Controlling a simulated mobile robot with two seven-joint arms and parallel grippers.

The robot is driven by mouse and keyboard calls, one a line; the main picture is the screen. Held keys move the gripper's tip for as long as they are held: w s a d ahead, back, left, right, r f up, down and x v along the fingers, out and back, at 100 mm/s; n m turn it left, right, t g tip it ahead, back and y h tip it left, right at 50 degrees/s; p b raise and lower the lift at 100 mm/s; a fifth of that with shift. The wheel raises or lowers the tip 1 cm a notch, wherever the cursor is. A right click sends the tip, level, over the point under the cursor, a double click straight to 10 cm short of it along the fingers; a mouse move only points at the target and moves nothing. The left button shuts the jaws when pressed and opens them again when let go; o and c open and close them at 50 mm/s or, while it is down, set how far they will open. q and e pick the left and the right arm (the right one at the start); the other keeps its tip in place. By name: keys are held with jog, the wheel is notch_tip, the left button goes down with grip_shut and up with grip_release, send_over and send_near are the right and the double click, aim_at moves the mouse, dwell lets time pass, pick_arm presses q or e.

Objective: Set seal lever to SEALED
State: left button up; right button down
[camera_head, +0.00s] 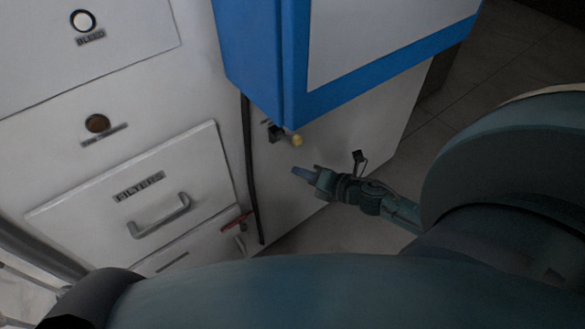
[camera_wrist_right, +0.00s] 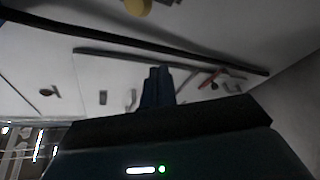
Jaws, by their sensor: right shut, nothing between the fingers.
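No SEALED marking can be read, so I cannot tell for certain which part is the seal lever. A small lever with a yellow knob (camera_head: 296,140) sticks out below the blue-framed hood; the yellow knob (camera_wrist_right: 138,6) also shows at the top edge of the wrist view. A red handle (camera_head: 236,220) sits lower, beside the drawers; the red handle (camera_wrist_right: 209,80) also shows in the wrist view. My right gripper (camera_head: 296,172) is shut and empty, just below the yellow knob and apart from it. Its fingers (camera_wrist_right: 156,84) touch nothing visible. My left gripper is not in view.
The blue-framed hood (camera_head: 265,65) overhangs above my right gripper. A drawer marked FILTERS (camera_head: 140,188) with a grey handle is at left. A dark vertical strip (camera_head: 249,165) runs beside it. A small black fitting (camera_head: 358,156) is right of the gripper. Floor is open at right.

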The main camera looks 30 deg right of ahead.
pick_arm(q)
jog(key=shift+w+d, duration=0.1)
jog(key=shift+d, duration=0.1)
pick_arm(e)
jog(key=shift+w+r+v, duration=0.1)
jog(key=shift+r+v, duration=0.1)
jog(key=shift+v, duration=0.75)
jog(key=shift+w+r+v, duration=0.1)
jog(key=shift+r+v, duration=0.1)
jog(key=shift+v, duration=0.75)
jog(key=shift+r+v, duration=0.2)
jog(key=shift+v, duration=0.8)
pick_arm(q)
jog(key=p, duration=0.1)
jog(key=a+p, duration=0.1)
jog(key=p, duration=0.2)
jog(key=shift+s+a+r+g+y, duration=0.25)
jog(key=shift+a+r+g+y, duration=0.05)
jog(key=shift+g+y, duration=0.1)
pick_arm(e)
jog(key=s+a+m+g+h, duration=0.1)
jog(key=s+a+m, duration=0.3)
jog(key=a+m, duration=0.4)
jog(key=s+a+m+g, duration=0.2)
jog(key=s+a+m, duration=0.2)
jog(key=a+m, duration=0.5)
jog(key=m, duration=0.8)
jog(key=shift+m+h, duration=0.3)
jog(key=shift+h, duration=0.1)
jog(key=shift+s, duration=0.1)
